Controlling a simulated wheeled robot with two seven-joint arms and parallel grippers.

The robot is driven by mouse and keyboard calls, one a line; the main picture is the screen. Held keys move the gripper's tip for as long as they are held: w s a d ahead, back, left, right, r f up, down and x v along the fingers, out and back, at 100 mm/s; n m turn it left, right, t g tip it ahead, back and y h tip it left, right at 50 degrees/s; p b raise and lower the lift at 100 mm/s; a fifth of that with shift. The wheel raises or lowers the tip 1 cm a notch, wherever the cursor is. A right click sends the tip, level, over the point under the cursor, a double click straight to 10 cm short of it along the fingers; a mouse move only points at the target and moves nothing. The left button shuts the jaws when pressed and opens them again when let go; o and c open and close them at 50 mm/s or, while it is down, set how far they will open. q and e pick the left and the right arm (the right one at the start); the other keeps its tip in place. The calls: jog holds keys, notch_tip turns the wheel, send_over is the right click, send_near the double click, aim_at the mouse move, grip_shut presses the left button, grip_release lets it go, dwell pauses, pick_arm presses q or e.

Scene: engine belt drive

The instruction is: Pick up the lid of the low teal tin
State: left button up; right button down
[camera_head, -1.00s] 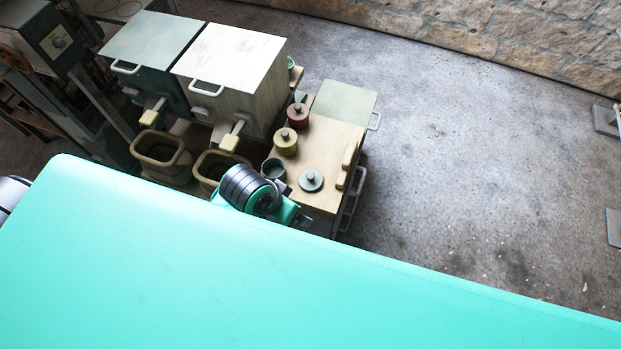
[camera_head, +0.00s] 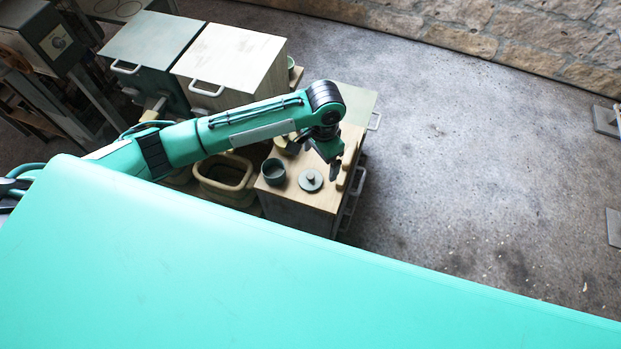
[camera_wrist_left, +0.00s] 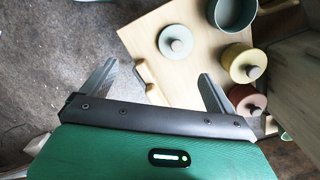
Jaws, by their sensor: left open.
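The low teal tin's round grey-teal lid (camera_head: 311,180), with a dark knob on top, is on the light wood counter top. It also shows in the left wrist view (camera_wrist_left: 175,41), beyond and between the fingers; how much tin is under it I cannot tell. My left gripper (camera_head: 334,174) is open and empty, above the counter just right of the lid. In the wrist view its fingers (camera_wrist_left: 157,70) are spread wide, short of the lid and apart from it. My right gripper is not in view.
An open teal pot (camera_head: 273,171) stands left of the lid. A mustard tin (camera_wrist_left: 243,62) and a red tin (camera_wrist_left: 247,100) stand close by, largely hidden by my arm in the head view. A wooden handle (camera_wrist_left: 152,82) lies along the counter edge. Open bins stand left.

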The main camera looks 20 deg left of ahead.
pick_arm(q)
jog(key=w+a, duration=0.2)
send_over(310, 176)
jog(key=shift+y, duration=0.4)
notch_tip(310, 176, down, 8)
jog(key=shift+w+d+r, duration=0.1)
jog(key=shift+w+r, duration=0.05)
jog(key=shift+f+p, duration=0.6)
jog(key=shift+f, duration=2.15)
jog(key=c, duration=1.1)
